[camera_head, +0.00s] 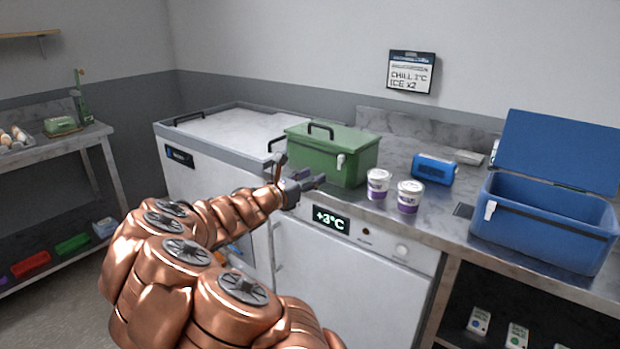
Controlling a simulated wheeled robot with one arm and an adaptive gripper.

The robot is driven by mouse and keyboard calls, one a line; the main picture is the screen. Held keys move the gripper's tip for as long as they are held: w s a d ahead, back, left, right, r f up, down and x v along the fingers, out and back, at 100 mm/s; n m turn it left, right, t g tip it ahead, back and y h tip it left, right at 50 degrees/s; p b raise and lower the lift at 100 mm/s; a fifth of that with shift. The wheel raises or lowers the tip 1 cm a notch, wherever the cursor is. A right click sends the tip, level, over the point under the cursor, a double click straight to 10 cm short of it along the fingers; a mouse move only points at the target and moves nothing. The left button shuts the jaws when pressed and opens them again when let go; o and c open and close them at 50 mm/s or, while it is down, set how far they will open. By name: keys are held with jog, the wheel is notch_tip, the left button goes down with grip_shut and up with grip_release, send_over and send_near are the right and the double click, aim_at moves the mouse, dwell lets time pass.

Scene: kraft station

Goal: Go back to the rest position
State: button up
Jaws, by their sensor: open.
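My gripper (318,179) is at the end of my copper-coloured arm, in front of the green box and above the counter's front edge. It is open, and nothing shows between its fingers. The green box (345,158) has its lid shut, with a black handle on top and a white latch at the front. My gripper overlaps the box's lower left part in the picture; I cannot tell whether they touch.
Two white cups with purple bands (377,184) (410,197) stand right of the green box. Behind them is a blue device (433,169). An open blue cooler (545,222) stands at the right. A chest freezer (235,127) is at the left, and a side table (60,145) beyond it.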

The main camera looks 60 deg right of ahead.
dwell(0.5)
jog(key=s+a+r+m+g+y+p, duration=0.1)
jog(key=s+a+r+m+y+p, duration=0.15)
jog(key=s+a+m, duration=0.35)
jog(key=s+a+r+m+g+y+p, duration=0.1)
jog(key=s+a+r+m+y+p, duration=0.15)
jog(key=s+a+m, duration=0.35)
jog(key=s+a+f+m+y+p, duration=0.1)
jog(key=s+a+y+p, duration=0.1)
jog(key=a, duration=1)
jog(key=s+a+f+m+t+y+p, duration=0.1)
jog(key=s+a+y, duration=0.4)
jog(key=a, duration=0.7)
jog(key=s+a+f+m+t+y+p, duration=0.1)
jog(key=s+a+f+m+y+p, duration=0.1)
jog(key=a+y, duration=0.4)
jog(key=s+a+f+p, duration=0.1)
jog(key=a, duration=0.4)
jog(key=shift+s+a+f+m, duration=0.15)
jog(key=shift+s+a+m, duration=0.1)
jog(key=shift+a+m, duration=0.15)
jog(key=shift+d, duration=0.15)
